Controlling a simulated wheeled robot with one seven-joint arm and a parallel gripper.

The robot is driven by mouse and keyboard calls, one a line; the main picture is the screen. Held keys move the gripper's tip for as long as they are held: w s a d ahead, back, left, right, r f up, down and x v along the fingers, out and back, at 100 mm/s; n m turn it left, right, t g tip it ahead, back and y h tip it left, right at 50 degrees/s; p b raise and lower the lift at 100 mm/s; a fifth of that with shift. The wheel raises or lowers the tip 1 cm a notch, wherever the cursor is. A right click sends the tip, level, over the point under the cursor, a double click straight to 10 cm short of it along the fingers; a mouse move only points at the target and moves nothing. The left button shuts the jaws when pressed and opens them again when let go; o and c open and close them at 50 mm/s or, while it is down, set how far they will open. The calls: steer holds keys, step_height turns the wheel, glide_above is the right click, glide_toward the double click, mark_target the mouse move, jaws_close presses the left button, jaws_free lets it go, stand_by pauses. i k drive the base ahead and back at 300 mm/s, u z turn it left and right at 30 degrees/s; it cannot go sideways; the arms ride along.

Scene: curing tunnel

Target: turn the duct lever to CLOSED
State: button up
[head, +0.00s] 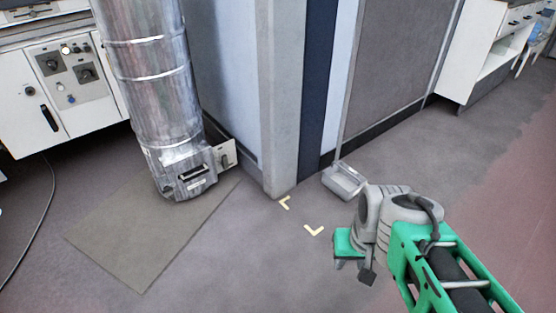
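A silver metal duct (148,75) stands upright left of centre, on a flat mat. At its foot is a grey housing with pale labels and a dark slot or handle (192,173), which may be the duct lever; it is too small to read its position. A pale plate (226,155) with a dark mark sticks out beside the housing on the right. My gripper (353,268) is at the lower right, well to the right of the duct and apart from it. It points down over the floor. Its fingertips are small and partly hidden, so its opening is unclear.
A white control cabinet (60,95) with knobs stands behind the duct at left. A wall corner post (281,110) rises right of the duct. A grey tray-like box (344,181) lies by the wall. A cable runs at far left.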

mark_target(225, 161)
steer(key=z, duration=0.45)
steer(key=i, duration=1.2)
steer(key=u, duration=1.3)
steer(key=i, duration=0.5)
steer(key=u, duration=0.45)
